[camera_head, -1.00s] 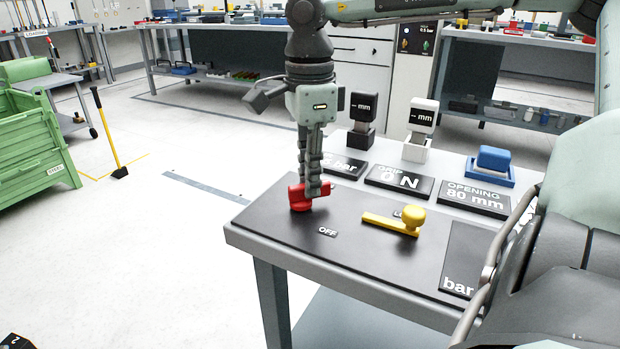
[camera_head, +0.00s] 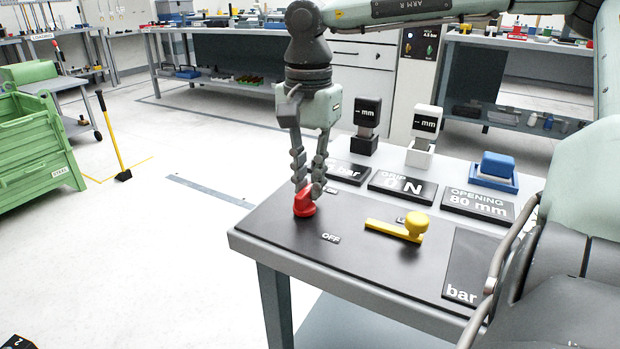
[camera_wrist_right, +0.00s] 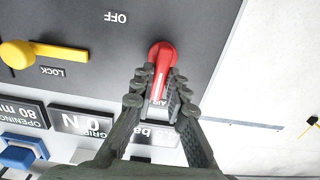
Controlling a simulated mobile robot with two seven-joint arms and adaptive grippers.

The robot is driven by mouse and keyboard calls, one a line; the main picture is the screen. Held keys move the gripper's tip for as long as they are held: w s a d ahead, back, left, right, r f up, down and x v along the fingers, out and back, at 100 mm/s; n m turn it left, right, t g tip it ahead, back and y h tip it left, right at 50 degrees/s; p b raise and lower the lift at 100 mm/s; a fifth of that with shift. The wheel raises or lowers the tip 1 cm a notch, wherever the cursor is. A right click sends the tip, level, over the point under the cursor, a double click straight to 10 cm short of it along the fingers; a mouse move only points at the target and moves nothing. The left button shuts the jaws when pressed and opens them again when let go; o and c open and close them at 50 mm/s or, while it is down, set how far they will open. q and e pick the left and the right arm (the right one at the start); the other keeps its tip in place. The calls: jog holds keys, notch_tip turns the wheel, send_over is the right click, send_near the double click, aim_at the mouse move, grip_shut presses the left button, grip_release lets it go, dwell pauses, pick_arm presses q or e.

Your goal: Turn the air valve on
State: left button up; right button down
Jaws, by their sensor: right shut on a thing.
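The air valve has a red handle (camera_head: 305,203) at the left of the black panel (camera_head: 290,228). In the right wrist view the red handle (camera_wrist_right: 161,64) lies between the fingers and points toward the "AIR" label, which the fingers partly cover. The "OFF" label (camera_head: 331,238) sits apart from the handle, toward the panel's front edge. My right gripper (camera_head: 311,190) comes down from above and is shut on the handle; it also shows in the right wrist view (camera_wrist_right: 158,88). My left gripper is not in view.
A yellow lever (camera_head: 398,230) marked "LOCK" lies right of the valve. Signs for bar, grip "0 N" (camera_head: 402,187) and "OPENING 80 mm" (camera_head: 478,204) stand behind it. Two "mm" gauges and a blue block (camera_head: 497,166) stand at the back.

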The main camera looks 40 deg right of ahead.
aim_at(308, 187)
dwell(0.4)
jog(key=c, duration=1.5)
grip_release()
jog(key=shift+c, duration=0.2)
jog(key=shift+r, duration=0.1)
notch_tip(308, 187, up, 12)
